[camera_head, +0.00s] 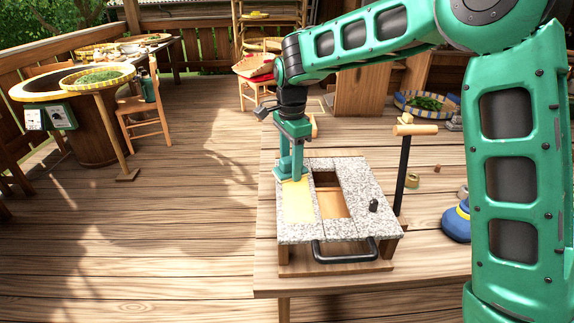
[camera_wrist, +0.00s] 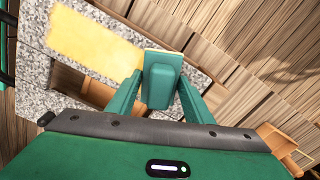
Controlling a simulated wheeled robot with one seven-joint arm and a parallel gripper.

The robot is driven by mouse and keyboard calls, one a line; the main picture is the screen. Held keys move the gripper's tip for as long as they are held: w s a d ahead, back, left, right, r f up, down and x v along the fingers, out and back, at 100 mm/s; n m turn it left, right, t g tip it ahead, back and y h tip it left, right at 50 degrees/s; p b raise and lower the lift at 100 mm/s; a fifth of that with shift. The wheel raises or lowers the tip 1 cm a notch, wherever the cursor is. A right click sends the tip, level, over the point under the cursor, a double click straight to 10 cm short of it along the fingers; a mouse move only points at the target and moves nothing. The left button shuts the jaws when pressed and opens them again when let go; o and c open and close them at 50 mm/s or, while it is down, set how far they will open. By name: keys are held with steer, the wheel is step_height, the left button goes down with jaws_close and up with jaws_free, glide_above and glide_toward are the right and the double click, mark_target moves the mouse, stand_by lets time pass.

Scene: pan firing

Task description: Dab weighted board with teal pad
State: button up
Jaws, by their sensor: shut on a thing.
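The board (camera_head: 362,190) is a speckled grey stone slab on a wooden base on the table. It has a pale yellow strip (camera_head: 298,206) along its left side and an opening beside it showing wood below. A black bar handle (camera_head: 344,252) is at its near edge and a small dark knob (camera_head: 374,205) on its right. My gripper (camera_head: 291,160) is above the slab's far left corner, shut on the teal pad (camera_head: 290,174). In the wrist view the pad (camera_wrist: 160,85) sits between both fingers at one end of the yellow strip (camera_wrist: 92,42). I cannot tell whether it touches.
A dark post with a wooden crosspiece (camera_head: 415,129) stands right of the board. The table's left edge lies near the board.

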stand_by(0.4)
steer(key=shift+a, duration=0.85)
steer(key=shift+r, duration=0.2)
steer(key=shift+r, duration=0.55)
steer(key=shift+d, duration=0.1)
steer(key=shift+d+f, duration=0.15)
steer(key=shift+d, duration=1.95)
